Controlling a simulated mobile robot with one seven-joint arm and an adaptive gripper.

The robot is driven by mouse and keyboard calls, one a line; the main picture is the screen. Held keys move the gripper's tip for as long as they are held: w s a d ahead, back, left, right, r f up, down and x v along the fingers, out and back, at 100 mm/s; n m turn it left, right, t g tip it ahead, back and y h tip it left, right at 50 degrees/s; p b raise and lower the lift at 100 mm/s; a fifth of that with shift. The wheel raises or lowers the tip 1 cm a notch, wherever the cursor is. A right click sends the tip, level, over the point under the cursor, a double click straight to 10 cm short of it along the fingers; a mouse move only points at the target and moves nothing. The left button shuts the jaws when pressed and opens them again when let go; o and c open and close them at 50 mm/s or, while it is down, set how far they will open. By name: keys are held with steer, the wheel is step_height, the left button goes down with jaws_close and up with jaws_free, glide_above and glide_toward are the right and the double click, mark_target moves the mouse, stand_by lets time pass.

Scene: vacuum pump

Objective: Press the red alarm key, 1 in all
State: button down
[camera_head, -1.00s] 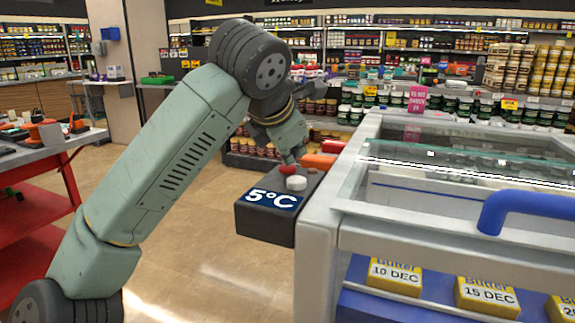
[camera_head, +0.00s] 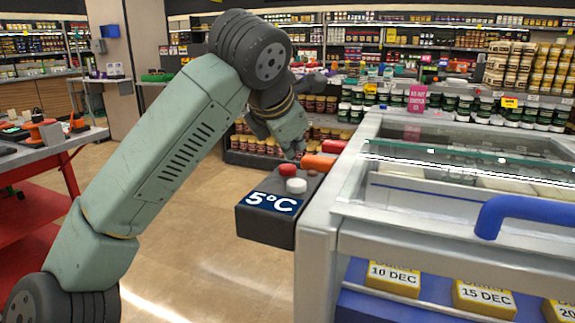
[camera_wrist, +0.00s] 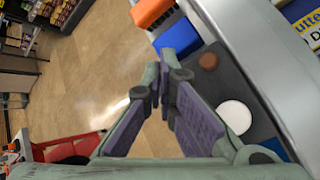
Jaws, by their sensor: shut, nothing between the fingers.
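The red alarm key (camera_head: 287,170) is a round button on top of a dark control box (camera_head: 262,228) with a "5°C" display. It shows as a brownish-red disc (camera_wrist: 208,61) in the wrist view. A white round key (camera_head: 296,186) sits beside it, and also shows in the wrist view (camera_wrist: 234,117). My gripper (camera_head: 297,155) is shut and empty, just above and behind the red key in the head view, with a small gap showing. In the wrist view my fingertips (camera_wrist: 163,76) are left of the red key and do not cover it.
The box is fixed to the side of a glass-topped chest cooler (camera_head: 316,228) with a blue handle (camera_head: 520,212). Orange items (camera_head: 320,161) lie just behind the keys. A blue block (camera_wrist: 178,38) is near the fingertips. Open floor (camera_head: 200,235) lies left of the box.

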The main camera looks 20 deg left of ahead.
mark_target(291, 167)
steer(key=shift+r+p, duration=1.9)
steer(key=shift+r, duration=0.65)
